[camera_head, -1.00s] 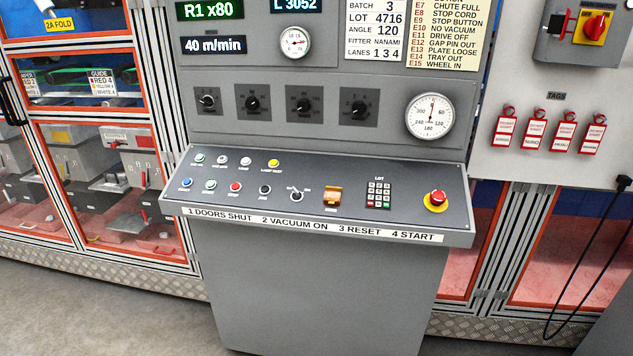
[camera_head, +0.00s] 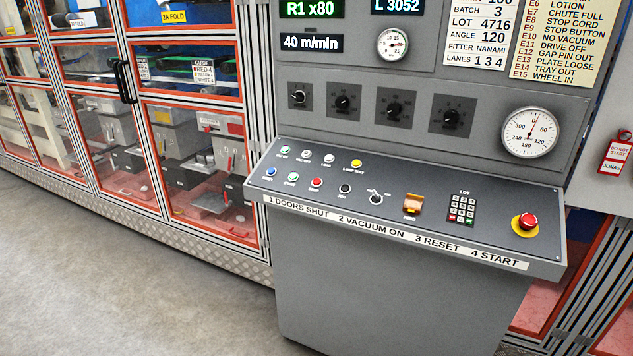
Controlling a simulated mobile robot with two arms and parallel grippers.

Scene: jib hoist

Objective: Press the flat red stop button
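The flat red button (camera_head: 316,183) sits in the front row of the sloping grey control panel (camera_head: 400,222), between a green button (camera_head: 293,177) and a black button (camera_head: 345,188). Its label is too small to read. A separate red mushroom-shaped button on a yellow base (camera_head: 526,223) stands at the panel's right end. Neither of my grippers shows in the head view.
The front row also has a blue button (camera_head: 270,172), a selector switch (camera_head: 376,198), an orange cover (camera_head: 412,203) and a keypad (camera_head: 462,209). Orange-framed glazed doors (camera_head: 196,165) stand left of the console. The floor (camera_head: 130,290) at front left is clear.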

